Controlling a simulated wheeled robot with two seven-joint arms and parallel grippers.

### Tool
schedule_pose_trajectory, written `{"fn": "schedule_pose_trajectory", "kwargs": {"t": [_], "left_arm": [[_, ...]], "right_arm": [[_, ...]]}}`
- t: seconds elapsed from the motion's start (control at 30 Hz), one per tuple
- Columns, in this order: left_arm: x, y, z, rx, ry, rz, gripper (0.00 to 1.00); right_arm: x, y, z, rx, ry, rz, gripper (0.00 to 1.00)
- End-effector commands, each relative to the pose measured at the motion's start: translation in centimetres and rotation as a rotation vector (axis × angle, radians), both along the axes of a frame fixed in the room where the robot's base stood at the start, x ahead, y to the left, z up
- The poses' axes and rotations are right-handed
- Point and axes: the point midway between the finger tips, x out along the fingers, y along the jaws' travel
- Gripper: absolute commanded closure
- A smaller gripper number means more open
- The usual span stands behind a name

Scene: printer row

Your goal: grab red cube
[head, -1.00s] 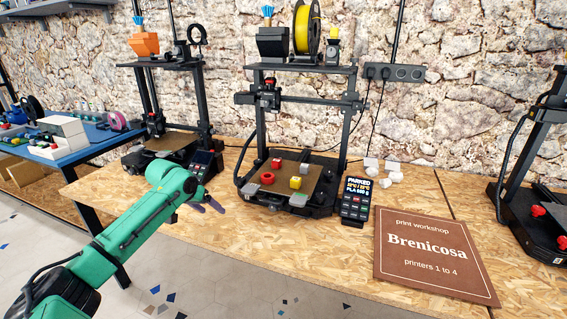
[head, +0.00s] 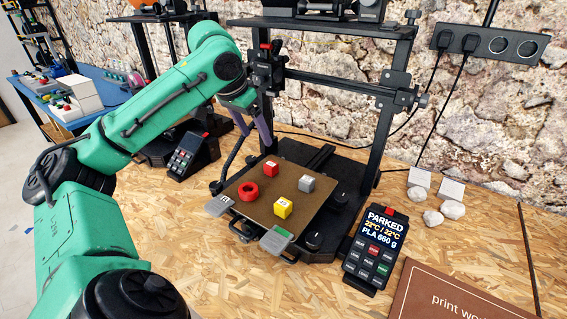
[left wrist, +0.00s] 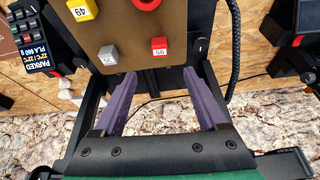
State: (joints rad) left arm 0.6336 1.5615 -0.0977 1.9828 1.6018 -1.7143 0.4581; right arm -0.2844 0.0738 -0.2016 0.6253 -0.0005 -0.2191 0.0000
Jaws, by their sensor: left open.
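The red cube (head: 271,168) sits on the brown bed plate (head: 262,207) of the middle printer. It shows in the left wrist view (left wrist: 159,46) with a white number label. A yellow cube (head: 282,207), a grey cube (head: 306,184) and a red ring (head: 247,192) lie on the same plate. My left gripper (head: 254,137) is open and empty, above and behind the red cube near the printer's left upright. In the left wrist view its purple fingers (left wrist: 158,82) point toward the plate, with the red cube just beyond them. My right gripper is out of view.
The printer's uprights and crossbar (head: 345,84) stand close around my left gripper. A control panel (head: 374,247) reading PARKED sits right of the bed. White lumps (head: 433,216) lie behind it, a brown sign (head: 440,290) in front. The wooden tabletop before the bed is clear.

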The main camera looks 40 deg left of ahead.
Motion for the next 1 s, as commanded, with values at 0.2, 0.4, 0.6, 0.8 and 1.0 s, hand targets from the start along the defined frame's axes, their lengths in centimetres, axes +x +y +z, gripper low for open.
{"fn": "schedule_pose_trajectory", "kwargs": {"t": [0.2, 0.4, 0.6, 0.8, 1.0], "left_arm": [[2.1, 0.1, -5.7, -0.003, 0.006, -0.001, 0.25], [3.4, 0.1, -8.0, -0.004, 0.003, -0.001, 0.25], [5.1, 0.1, -11.4, -0.004, 0.002, -0.001, 0.25], [5.4, 0.2, -12.1, -0.002, -0.001, -0.001, 0.25], [5.4, 0.2, -12.1, -0.002, 0.000, -0.001, 0.75]], "right_arm": [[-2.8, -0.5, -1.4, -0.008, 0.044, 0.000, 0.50], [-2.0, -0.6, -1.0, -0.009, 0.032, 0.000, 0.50], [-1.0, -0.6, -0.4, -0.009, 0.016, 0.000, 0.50], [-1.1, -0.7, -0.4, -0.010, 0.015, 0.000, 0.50], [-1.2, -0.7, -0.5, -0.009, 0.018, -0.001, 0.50]]}}
